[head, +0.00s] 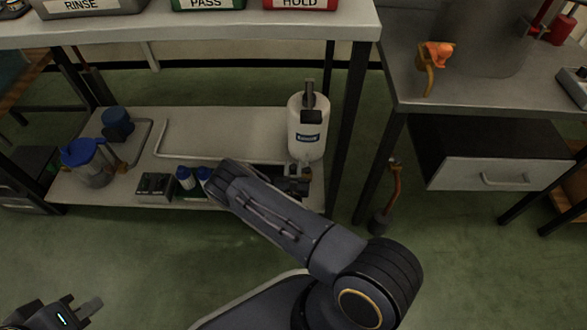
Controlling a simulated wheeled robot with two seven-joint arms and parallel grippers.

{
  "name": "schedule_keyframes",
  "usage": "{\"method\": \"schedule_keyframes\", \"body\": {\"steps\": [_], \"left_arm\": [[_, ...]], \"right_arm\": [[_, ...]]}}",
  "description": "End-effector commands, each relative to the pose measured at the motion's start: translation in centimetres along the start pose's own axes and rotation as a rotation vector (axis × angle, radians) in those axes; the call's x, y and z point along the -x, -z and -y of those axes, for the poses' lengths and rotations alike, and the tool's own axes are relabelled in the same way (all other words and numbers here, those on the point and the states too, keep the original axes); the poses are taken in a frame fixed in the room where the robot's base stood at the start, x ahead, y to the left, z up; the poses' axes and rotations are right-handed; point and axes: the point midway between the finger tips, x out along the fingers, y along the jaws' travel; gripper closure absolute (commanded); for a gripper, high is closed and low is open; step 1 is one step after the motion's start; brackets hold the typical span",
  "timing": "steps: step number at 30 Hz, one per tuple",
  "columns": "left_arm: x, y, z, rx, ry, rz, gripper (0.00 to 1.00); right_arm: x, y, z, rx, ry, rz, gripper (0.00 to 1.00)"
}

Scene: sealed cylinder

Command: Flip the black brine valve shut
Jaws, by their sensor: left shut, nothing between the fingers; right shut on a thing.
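A white container (308,140) with a blue label and a black handle on top stands upright on the low shelf. The label is too small to read surely. My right gripper (298,178) is at the foot of its front, shut on a small part there. That part appears to be the black brine valve, but the gripper and the dark area around it hide its shape and which way it points. My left gripper (88,312) is at the lower left corner, shut and empty, far from the container.
The low shelf (225,130) also holds a blue-lidded jug (92,165), a dark blue jar (117,124) and small blue-capped bottles (186,178). A tabletop (200,27) with labelled bins overhangs it. A table leg (350,120) stands close right of the container. A drawer (495,172) is further right.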

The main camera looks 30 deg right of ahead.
Motion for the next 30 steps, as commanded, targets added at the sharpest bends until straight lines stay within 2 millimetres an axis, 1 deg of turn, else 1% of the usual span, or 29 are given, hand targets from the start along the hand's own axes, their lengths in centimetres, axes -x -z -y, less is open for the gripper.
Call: {"method": "schedule_keyframes", "body": {"steps": [1, 3, 7, 11, 18, 19, 23, 24, 30], "left_arm": [[-0.6, -0.3, 0.2, 0.0, 0.0, 0.0, 1.0], [-1.1, -0.5, 0.5, 0.0, 0.0, 0.0, 1.0], [-1.7, -0.9, 0.8, 0.0, 0.0, 0.0, 1.0], [-1.8, -0.9, 0.8, 0.0, 0.0, 0.0, 1.0], [-1.7, -0.9, 0.8, 0.0, 0.0, 0.0, 1.0], [-1.7, -0.9, 0.8, 0.0, 0.0, 0.0, 1.0], [-1.7, -0.9, 0.8, 0.0, 0.0, 0.0, 1.0], [-1.7, -0.9, 0.8, 0.0, 0.0, 0.0, 1.0], [-1.7, -0.9, 0.8, 0.0, 0.0, 0.0, 1.0]], "right_arm": [[-0.3, 0.2, -0.3, -0.007, 0.044, 0.003, 0.98], [-0.6, 0.3, -0.4, -0.007, 0.111, 0.002, 0.98], [-1.1, 0.3, -0.3, -0.004, 0.207, 0.002, 0.98], [-1.2, 0.1, -0.3, -0.003, 0.243, -0.002, 0.98], [-1.2, 0.1, -0.3, -0.001, 0.244, -0.003, 0.98], [-1.2, 0.1, -0.3, -0.001, 0.243, -0.003, 0.73], [-1.2, 0.1, -0.2, -0.001, 0.243, -0.002, 0.56], [-1.2, 0.1, -0.2, -0.001, 0.243, -0.002, 0.54], [-1.2, 0.0, -0.2, -0.001, 0.242, -0.002, 0.54]]}}
